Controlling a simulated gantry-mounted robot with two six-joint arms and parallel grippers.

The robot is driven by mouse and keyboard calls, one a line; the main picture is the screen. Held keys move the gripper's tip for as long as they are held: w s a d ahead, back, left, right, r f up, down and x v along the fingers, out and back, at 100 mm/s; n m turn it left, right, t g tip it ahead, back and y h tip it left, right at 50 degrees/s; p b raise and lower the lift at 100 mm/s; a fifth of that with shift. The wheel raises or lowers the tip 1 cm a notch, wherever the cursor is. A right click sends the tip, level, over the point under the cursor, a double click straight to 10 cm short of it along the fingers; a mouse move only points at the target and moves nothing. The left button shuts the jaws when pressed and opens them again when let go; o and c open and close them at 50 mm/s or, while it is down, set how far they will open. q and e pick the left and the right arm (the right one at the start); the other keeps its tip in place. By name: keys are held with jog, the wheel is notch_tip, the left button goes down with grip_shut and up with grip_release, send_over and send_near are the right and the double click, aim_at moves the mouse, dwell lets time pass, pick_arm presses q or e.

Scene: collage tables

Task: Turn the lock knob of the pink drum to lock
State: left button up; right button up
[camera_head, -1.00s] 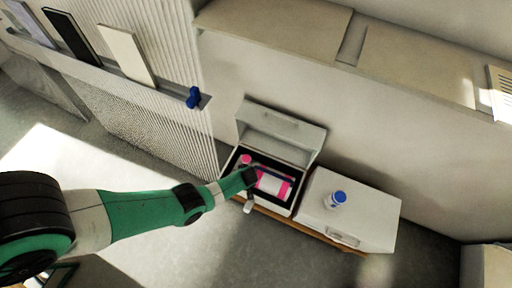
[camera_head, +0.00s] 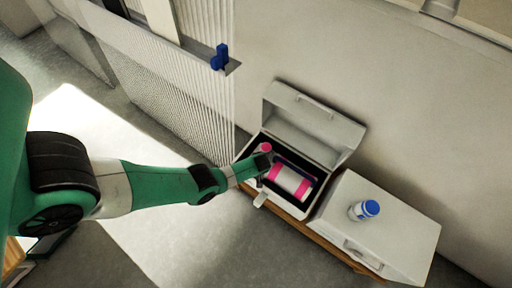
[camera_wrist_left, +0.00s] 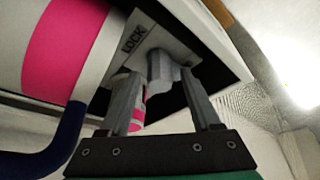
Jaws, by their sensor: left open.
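The pink drum (camera_head: 291,182), white in the middle with pink bands, lies in the open case. It fills the upper left of the left wrist view (camera_wrist_left: 66,45). In that view a plate marked LOCK (camera_wrist_left: 136,40) sits beside it, with a grey knob (camera_wrist_left: 162,68) at the plate. My left gripper (camera_wrist_left: 158,78) is open, with its fingers on either side of the knob. I cannot tell whether they touch it. In the head view my left gripper (camera_head: 263,170) is at the drum's left end, its fingers partly hidden. My right gripper is not in view.
The white case (camera_head: 345,133) stands open, its lid raised at the back. A dark blue bar (camera_wrist_left: 62,142) runs beside the drum. A closed white case (camera_head: 400,225) with a blue-capped bottle (camera_head: 363,210) stands to the right. A ribbed panel (camera_head: 195,110) stands left.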

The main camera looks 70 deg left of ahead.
pick_arm(q)
grip_shut()
dwell(0.4)
